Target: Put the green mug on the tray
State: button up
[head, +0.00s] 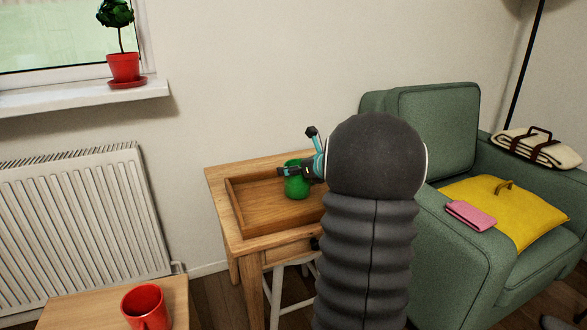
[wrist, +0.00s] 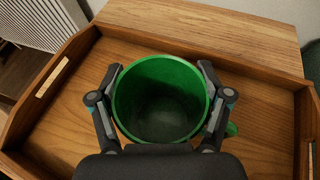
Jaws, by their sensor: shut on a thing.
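The green mug (head: 297,186) is upright at the wooden tray (head: 264,226) in the head view. In the wrist view I look down into the empty mug (wrist: 160,98), with its handle at the lower right. My gripper (wrist: 160,92) is shut on the mug, one finger against each side. In the head view my gripper (head: 297,171) reaches the mug from the right. The tray's floor (wrist: 63,118) lies below and around the mug in the wrist view. The mug's base is hidden, so I cannot tell if it touches the tray.
The tray stands on a wooden side table (head: 243,169). A green armchair (head: 436,120) with a yellow cushion (head: 510,205) and a pink cloth (head: 470,215) is at the right. A red mug (head: 146,305) stands on another table at the lower left. A radiator (head: 80,215) is at the left.

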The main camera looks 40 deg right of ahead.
jog(key=shift+f, duration=0.1)
jog(key=o, duration=1.4)
